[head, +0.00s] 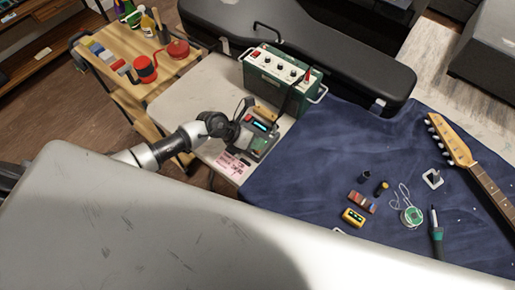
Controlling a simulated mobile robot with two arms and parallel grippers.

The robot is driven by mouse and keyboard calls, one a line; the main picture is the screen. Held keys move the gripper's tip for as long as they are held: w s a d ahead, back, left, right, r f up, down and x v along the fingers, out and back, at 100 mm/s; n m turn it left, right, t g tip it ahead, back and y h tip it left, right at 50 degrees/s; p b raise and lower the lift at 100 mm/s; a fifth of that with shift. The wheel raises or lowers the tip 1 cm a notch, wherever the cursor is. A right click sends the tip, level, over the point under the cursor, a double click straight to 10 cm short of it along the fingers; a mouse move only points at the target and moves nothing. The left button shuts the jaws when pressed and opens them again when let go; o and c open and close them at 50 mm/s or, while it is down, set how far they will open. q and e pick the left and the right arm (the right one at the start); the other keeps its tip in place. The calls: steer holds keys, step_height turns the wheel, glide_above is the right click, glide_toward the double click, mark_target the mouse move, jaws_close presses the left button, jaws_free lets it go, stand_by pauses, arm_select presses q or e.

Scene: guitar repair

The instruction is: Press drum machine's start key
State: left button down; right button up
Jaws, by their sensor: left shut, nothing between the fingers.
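The drum machine, a small dark grey-green box with a lit blue display (261,127), sits on the pale table top beside the blue cloth. My left arm comes in from the left, and its dark gripper (243,131) is shut and empty at the left side of the drum machine, over its edge. The gripper covers part of the machine's face. I cannot tell whether the fingertips touch it, and the start key cannot be made out at this size. My right gripper is not in view.
A green box with knobs and handles (277,77) stands close behind the machine. A pink printed sheet (233,164) lies in front. A black guitar case (330,45) is at the back. The blue cloth (310,150) at right holds small tools and a guitar neck (490,187).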

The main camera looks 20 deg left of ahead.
arm_select(q)
steer(key=shift+f, duration=0.3)
stand_by(0.5)
steer(key=shift+r, duration=0.1)
steer(key=shift+r+p, duration=0.55)
steer(key=shift+r, duration=0.1)
step_height(320, 180, up, 6)
steer(key=p, duration=0.5)
steer(key=shift+p, duration=0.35)
